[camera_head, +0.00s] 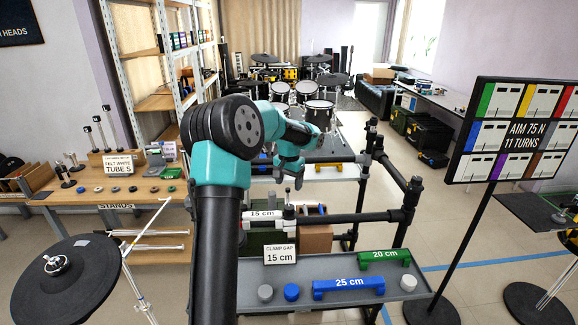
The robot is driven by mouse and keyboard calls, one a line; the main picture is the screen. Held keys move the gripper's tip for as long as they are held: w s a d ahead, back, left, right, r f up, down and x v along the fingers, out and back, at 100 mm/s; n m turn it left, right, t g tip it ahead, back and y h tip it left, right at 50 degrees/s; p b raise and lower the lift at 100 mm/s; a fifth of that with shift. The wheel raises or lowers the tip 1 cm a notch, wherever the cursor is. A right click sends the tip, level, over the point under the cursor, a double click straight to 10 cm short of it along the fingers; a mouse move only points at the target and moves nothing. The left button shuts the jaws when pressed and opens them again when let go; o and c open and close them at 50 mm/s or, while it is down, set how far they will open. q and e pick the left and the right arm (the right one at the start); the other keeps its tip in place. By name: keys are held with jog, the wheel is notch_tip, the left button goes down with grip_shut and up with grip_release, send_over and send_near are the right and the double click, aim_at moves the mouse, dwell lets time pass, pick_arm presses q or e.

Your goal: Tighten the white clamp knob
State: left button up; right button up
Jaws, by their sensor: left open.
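My left gripper (289,184) hangs at the end of my teal and black arm, open and pointing down, with nothing seen between its fingers. My right gripper is out of view.
A grey tray (405,291) in front holds a blue 25 cm gauge (348,288), a green 20 cm gauge (384,259), and grey (265,293) and blue (291,292) knobs. A "CLAMP GAP 15 cm" card (280,254) stands behind. A board (518,132) reads "AIM 75 N 11 TURNS".

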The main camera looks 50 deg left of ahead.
pick_arm(q)
notch_tip(320, 180, up, 7)
jog(key=shift+f, duration=0.2)
dwell(0.4)
jog(key=d+f+m+h, duration=0.1)
jog(key=d+f+h, duration=0.2)
jog(key=d+f, duration=1.9)
jog(key=s+d+f, duration=1.6)
jog(key=s+f, duration=0.2)
jog(key=f, duration=0.1)
jog(key=shift+d+f+t+h, duration=0.25)
jog(key=shift+f+t+h, duration=0.1)
jog(key=shift+t+h, duration=0.05)
